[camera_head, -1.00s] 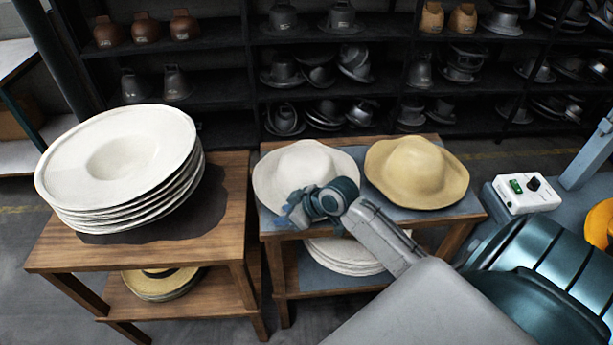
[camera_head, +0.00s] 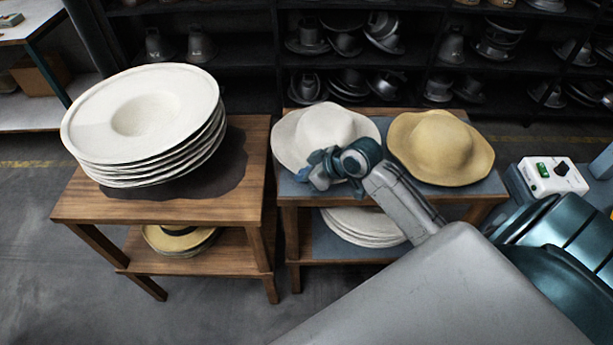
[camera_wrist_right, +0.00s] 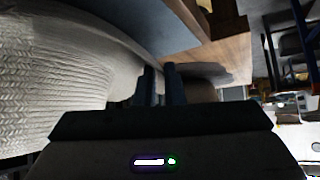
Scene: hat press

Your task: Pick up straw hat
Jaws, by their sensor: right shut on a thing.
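A white woven straw hat (camera_head: 322,125) sits on the top of the right-hand table (camera_head: 398,188), towards its left end. It fills the left of the right wrist view (camera_wrist_right: 60,75). My right gripper (camera_head: 316,169) is at the hat's near brim. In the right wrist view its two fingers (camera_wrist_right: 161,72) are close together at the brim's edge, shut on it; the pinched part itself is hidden. I cannot tell any gap between hat and table. A tan straw hat (camera_head: 441,145) lies just to the right. My left gripper is not in view.
A stack of wide white hats (camera_head: 135,115) stands on the left wooden table (camera_head: 235,195). More hats lie on both lower shelves (camera_head: 365,225). A white control box (camera_head: 552,177) is at right. Dark shelves of metal hat moulds (camera_head: 345,85) line the back.

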